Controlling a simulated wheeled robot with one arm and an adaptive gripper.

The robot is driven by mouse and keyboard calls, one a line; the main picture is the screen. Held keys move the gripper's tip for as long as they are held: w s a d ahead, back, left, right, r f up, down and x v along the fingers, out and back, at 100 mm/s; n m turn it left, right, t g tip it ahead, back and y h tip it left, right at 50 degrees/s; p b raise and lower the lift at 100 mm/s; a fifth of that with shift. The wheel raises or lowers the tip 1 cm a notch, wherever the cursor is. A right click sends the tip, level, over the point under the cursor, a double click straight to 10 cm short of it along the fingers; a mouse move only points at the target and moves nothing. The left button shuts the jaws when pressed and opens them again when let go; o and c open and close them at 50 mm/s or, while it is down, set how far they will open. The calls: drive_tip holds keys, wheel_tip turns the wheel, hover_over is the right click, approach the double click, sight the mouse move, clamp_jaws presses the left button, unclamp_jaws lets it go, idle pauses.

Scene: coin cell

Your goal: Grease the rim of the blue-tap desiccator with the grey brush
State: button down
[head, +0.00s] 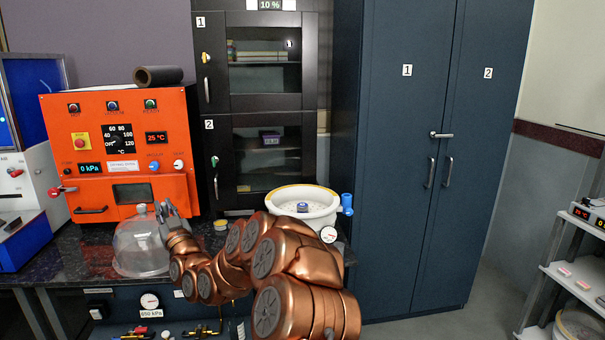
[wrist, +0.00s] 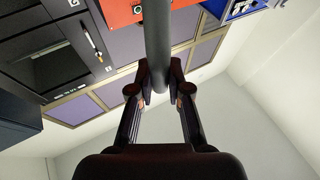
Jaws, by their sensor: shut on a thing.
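The blue-tap desiccator (head: 322,220) is a white round bowl with a yellowish rim, standing uncovered on the bench. Its blue tap (head: 347,204) sticks out on the right, and a small labelled item (head: 303,207) shows inside. My gripper (head: 168,210) is left of it, beside the knob of a clear glass dome. In the wrist view, my gripper (wrist: 158,77) is shut on a grey rod, which looks like the handle of the grey brush (wrist: 157,35). The bristle end is out of frame there. In the head view the brush is hard to make out.
The glass dome (head: 138,250) stands on the dark bench at the left. A small yellowish pot (head: 220,226) sits between dome and desiccator, behind my arm. An orange oven (head: 120,140) with a dark roll (head: 158,75) on top and a black cabinet (head: 265,100) stand behind.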

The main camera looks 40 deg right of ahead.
drive_tip(key=s+d+r+m+g+h+b, duration=0.1)
drive_tip(key=s+d+r+m+h+b, duration=0.2)
drive_tip(key=d, duration=1)
drive_tip(key=s+d+m+g+h+b, duration=0.15)
drive_tip(key=s+d+h, duration=0.3)
drive_tip(key=d, duration=0.85)
drive_tip(key=s+d+r+m+g+h+b, duration=0.25)
drive_tip(key=s+d+m, duration=0.2)
drive_tip(key=d, duration=0.85)
wheel_tip(320, 180, down, 6)
drive_tip(key=p, duration=0.2)
drive_tip(key=shift+s+f+n+t, duration=0.2)
drive_tip(key=shift+n+t, duration=0.2)
drive_tip(key=shift+f+b, duration=0.75)
drive_tip(key=shift+b, duration=0.25)
idle(1.0)
